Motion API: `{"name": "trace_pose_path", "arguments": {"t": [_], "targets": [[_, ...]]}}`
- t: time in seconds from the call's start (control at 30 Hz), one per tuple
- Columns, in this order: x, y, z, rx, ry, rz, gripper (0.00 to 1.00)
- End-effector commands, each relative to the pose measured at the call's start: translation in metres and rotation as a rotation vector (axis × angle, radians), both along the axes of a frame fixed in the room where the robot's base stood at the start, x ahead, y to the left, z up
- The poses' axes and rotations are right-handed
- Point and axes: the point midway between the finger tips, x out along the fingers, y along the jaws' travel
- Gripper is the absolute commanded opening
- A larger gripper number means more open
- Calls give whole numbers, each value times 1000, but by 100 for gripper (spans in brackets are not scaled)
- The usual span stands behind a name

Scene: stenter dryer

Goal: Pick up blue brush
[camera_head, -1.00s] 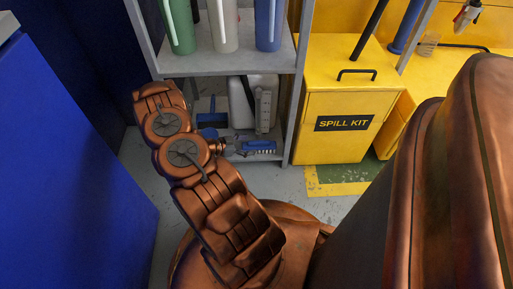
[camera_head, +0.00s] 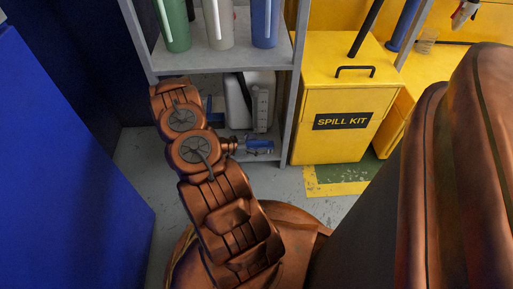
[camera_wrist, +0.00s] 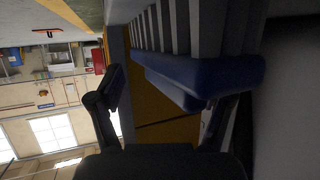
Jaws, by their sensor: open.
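The blue brush (camera_head: 262,145) is at the low shelf in the head view, just right of my wrist and partly hidden by it. In the wrist view the brush (camera_wrist: 190,78) is large and close, a blue body with grey bristle tufts above it. My gripper (camera_wrist: 165,100) is open. Its left finger stands apart from the brush, and the brush covers the tip of the right finger. I cannot tell whether that finger touches the brush. My gripper is small and unclear in the head view.
A grey shelf rack (camera_head: 217,59) holds green, white and blue jugs above. A white canister (camera_head: 262,98) stands behind the brush. The yellow spill kit box (camera_head: 330,145) stands right of the rack. A blue panel (camera_head: 70,160) is on the left.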

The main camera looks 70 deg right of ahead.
Motion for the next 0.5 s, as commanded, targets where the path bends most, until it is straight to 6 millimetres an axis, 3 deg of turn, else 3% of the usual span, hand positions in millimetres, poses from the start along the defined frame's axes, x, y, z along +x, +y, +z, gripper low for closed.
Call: {"name": "trace_pose_path", "arguments": {"t": [0.1,0.5], "targets": [[0,0,0,0,0,0,77],[0,0,0,0,0,1,35]]}}
